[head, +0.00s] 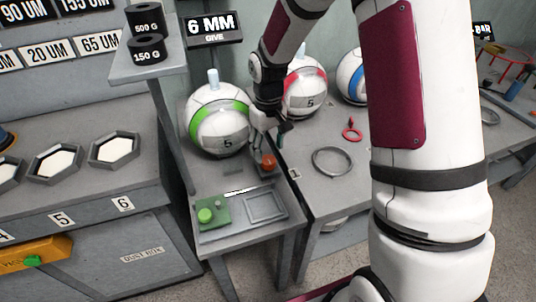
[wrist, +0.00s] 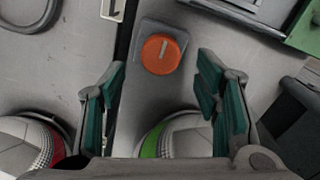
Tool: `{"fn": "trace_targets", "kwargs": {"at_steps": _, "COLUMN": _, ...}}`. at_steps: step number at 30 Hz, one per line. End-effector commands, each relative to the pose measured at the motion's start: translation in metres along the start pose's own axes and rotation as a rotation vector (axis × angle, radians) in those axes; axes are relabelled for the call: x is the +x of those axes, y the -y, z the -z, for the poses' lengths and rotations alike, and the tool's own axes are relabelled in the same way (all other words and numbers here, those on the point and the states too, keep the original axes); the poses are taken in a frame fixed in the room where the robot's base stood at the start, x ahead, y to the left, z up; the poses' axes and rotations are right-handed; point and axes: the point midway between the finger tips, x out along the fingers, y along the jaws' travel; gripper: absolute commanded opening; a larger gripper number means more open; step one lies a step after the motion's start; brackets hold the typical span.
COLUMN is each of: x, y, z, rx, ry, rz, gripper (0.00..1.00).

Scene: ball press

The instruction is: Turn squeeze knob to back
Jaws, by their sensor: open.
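The squeeze knob is a round orange-red knob (head: 268,161) on a small grey base, on the grey table in front of the green-striped ball. In the wrist view the knob (wrist: 160,56) shows a short pale mark on its top, running nearly up and down the picture. My gripper (head: 274,134) is above and just behind the knob, beside the green-striped ball. In the wrist view my gripper (wrist: 161,68) is open and empty, its teal-padded fingers apart on either side of the knob in the picture. I see no contact with the knob.
The green-striped ball (head: 220,120) stands close to the left of my gripper, the red-striped ball (head: 304,92) behind it. A green box (head: 213,212) with a knob and a grey tray (head: 265,207) are nearer the front. A grey ring (head: 332,175) lies on the right table.

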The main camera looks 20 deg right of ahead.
Motion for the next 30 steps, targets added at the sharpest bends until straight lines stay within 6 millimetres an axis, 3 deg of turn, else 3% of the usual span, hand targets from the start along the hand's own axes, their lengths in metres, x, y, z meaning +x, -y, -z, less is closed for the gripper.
{"fn": "trace_targets", "kwargs": {"at_steps": 6, "x": -0.046, "y": 0.000, "z": 0.001, "rx": -0.001, "ry": -0.004, "rz": -0.001, "gripper": 0.57}}
{"fn": "trace_targets", "kwargs": {"at_steps": 12, "x": -0.071, "y": 0.000, "z": 0.001, "rx": 0.000, "ry": -0.002, "rz": 0.000, "gripper": 0.57}}
{"fn": "trace_targets", "kwargs": {"at_steps": 30, "x": -0.080, "y": 0.001, "z": -0.001, "rx": 0.000, "ry": 0.000, "rz": 0.000, "gripper": 0.57}}
